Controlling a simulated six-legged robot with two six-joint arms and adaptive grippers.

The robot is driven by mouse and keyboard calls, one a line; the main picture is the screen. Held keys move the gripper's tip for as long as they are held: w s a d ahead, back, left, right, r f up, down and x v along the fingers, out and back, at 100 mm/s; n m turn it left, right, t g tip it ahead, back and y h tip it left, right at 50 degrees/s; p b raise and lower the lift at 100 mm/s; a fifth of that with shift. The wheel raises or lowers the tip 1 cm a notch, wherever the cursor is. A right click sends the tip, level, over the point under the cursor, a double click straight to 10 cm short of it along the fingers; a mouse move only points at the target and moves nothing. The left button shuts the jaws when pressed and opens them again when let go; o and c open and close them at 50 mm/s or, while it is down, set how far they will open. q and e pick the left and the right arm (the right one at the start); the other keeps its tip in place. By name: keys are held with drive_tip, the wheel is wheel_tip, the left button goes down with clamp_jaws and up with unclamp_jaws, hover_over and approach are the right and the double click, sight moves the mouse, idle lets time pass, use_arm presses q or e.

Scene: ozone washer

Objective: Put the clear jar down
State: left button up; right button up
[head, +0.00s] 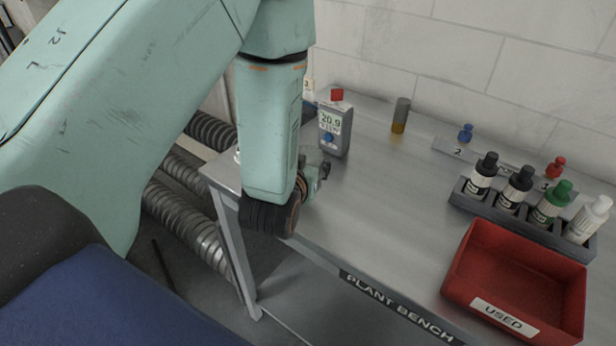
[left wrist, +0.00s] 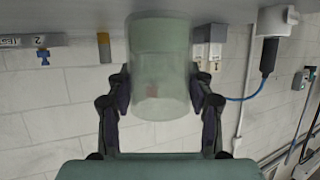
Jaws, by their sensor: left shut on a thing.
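The clear jar (left wrist: 160,62) is pale, greenish and see-through. In the left wrist view it stands between the two dark fingers of my left gripper (left wrist: 161,88), which is shut on it. That view appears upside down, with the grey bench (left wrist: 80,20) along the top. The jar's upper end in that picture overlaps the bench, and I cannot tell whether it touches. In the head view my left gripper (head: 316,178) is mostly behind my arm, over the left end of the plant bench (head: 375,200). My right gripper is not in view.
A grey meter (head: 335,128) reading 20.9 stands close to my left gripper. Behind are an amber-bottomed vial (head: 400,116) and a blue knob (head: 465,133). A bottle rack (head: 505,219) and red USED tray (head: 461,262) are at right. The bench's middle is clear.

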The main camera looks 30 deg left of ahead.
use_arm(q)
wheel_tip(320, 180, down, 3)
drive_tip(key=shift+w+a+f, duration=0.1)
drive_tip(key=shift+f, duration=0.2)
drive_tip(key=shift+d+r, duration=0.15)
drive_tip(key=shift+d, duration=0.05)
drive_tip(key=shift+a, duration=0.1)
drive_tip(key=o, duration=0.9)
drive_tip(key=shift+f+b, duration=0.3)
drive_tip(key=o, duration=0.5)
drive_tip(key=shift+c, duration=0.2)
drive_tip(key=shift+r, duration=0.15)
